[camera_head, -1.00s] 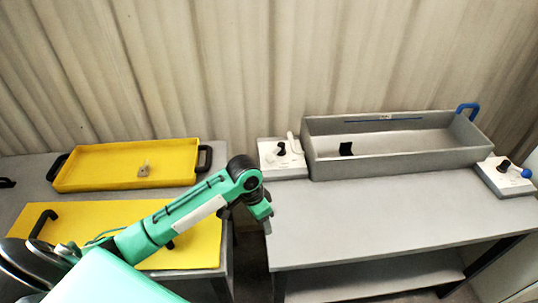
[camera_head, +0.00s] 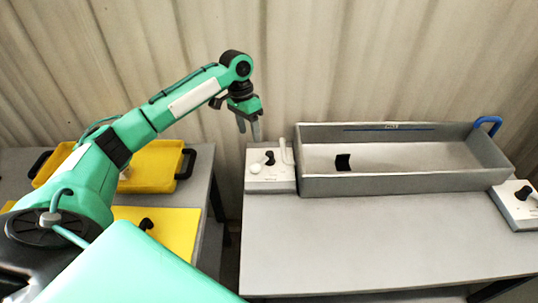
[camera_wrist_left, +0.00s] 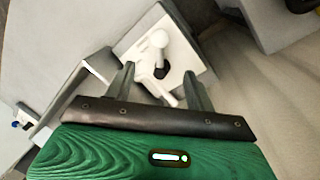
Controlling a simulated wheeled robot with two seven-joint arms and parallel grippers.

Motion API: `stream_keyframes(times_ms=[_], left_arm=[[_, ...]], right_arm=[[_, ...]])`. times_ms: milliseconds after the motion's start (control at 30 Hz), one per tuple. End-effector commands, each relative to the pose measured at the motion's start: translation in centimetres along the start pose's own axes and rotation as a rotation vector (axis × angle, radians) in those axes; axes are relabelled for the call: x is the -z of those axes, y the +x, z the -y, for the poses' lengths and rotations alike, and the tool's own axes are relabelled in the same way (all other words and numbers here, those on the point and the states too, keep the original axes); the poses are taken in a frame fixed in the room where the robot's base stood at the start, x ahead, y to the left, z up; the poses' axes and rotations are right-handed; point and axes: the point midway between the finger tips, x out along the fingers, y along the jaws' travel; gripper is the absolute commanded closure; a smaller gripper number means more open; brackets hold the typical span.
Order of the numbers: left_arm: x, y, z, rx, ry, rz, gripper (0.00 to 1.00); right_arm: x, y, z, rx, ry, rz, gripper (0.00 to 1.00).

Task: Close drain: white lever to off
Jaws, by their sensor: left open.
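The white lever (camera_head: 255,169) has a round white knob and a black hub, on a pale valve box at the left end of the grey tank (camera_head: 400,183). Its knob points to the left and front in the head view. In the left wrist view the white lever (camera_wrist_left: 158,41) shows just beyond the fingertips, with its black hub below the knob. My left gripper (camera_head: 249,130) is open and empty, fingers pointing down, above and behind the box in the head view. In the left wrist view my left gripper (camera_wrist_left: 160,85) has its fingers spread, apart from the knob. My right gripper is out of view.
A white upright piece (camera_head: 286,152) stands beside the lever, close to the tank. A second valve box (camera_head: 518,209) is at the tank's right end. A blue handle (camera_head: 487,122) is on the tank rim. Yellow trays are at the left; the grey table front (camera_head: 380,245) is clear.

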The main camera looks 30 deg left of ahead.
Motion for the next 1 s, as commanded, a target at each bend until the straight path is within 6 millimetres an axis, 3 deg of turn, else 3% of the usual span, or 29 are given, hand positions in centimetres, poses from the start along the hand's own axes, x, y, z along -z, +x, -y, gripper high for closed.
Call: stream_keyframes(times_ms=[100, 300, 400, 500, 733, 1000], left_arm=[[-0.1, 0.7, 0.1, -0.001, -0.003, 0.003, 0.45], [-0.1, 4.1, 0.0, -0.001, -0.003, 0.006, 0.45], [-0.1, 6.3, 0.0, -0.002, -0.002, 0.005, 0.45], [-0.1, 8.4, 0.0, -0.001, -0.002, 0.005, 0.45], [-0.1, 12.2, 0.0, -0.001, -0.002, 0.002, 0.45], [-0.1, 13.7, 0.1, 0.002, -0.001, 0.001, 0.45]], right_arm=[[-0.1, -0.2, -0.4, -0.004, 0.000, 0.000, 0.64], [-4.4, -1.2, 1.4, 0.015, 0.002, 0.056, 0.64], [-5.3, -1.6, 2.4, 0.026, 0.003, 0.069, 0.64], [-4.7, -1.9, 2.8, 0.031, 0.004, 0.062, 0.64], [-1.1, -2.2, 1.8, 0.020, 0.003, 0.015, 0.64], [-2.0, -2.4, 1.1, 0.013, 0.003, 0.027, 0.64]])
